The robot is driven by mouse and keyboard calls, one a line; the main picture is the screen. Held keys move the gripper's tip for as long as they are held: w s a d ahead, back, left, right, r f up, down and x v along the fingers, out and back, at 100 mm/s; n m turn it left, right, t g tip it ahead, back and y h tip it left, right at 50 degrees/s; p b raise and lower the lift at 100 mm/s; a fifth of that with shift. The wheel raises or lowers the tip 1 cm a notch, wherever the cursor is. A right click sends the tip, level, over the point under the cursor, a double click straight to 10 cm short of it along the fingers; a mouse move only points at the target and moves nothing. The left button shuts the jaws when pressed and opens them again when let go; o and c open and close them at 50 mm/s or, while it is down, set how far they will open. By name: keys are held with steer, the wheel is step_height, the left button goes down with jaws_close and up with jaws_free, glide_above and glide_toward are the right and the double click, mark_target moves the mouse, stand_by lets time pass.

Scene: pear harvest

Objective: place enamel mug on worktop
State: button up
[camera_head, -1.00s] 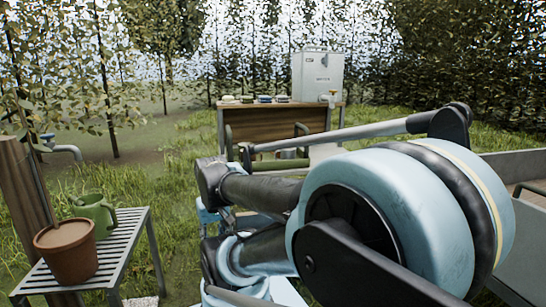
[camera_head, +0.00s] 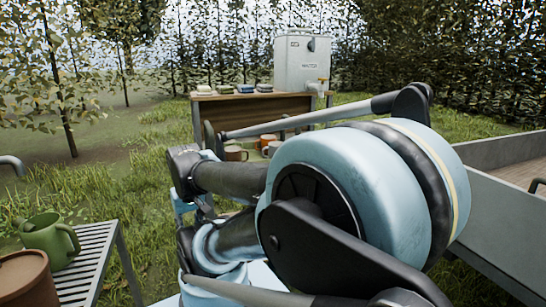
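A wooden counter (camera_head: 255,108) with a flat top stands at the back; it looks like the worktop. Several small cup-like vessels show low behind my arm, among them a brown one (camera_head: 235,153) and an orange one (camera_head: 267,140). My arm partly hides them, and I cannot tell whether one is the enamel mug. A green jug-like vessel (camera_head: 48,240) with a side handle stands on a slatted bench at the left. My folded arm fills the middle and right of the view. My gripper does not show, so what it holds is hidden.
A grey water tank (camera_head: 301,62) with a tap and several small folded items (camera_head: 246,89) stand on the counter. The slatted bench (camera_head: 92,250) and a terracotta pot (camera_head: 24,278) are near at left. A grey-walled bed (camera_head: 510,205) lies at right. Grass lies between.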

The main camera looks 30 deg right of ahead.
steer(key=w+d+r+n+g+h, duration=0.3)
steer(key=w+d+r+n, duration=0.7)
steer(key=w+d+r, duration=1.2)
steer(key=w+d+r+n+g+h, duration=0.1)
steer(key=w+d+r, duration=0.1)
steer(key=d, duration=0.4)
steer(key=w+d+r+n, duration=0.1)
steer(key=w+d+n, duration=0.1)
steer(key=d, duration=0.3)
steer(key=x, duration=1.1)
steer(key=shift+d+f, duration=0.1)
steer(key=shift+d, duration=0.25)
steer(key=shift+s+x, duration=0.15)
steer(key=shift+x, duration=1.15)
steer(key=shift+s+x, duration=0.15)
steer(key=shift+x, duration=1.2)
steer(key=shift+a, duration=0.1)
jaws_close()
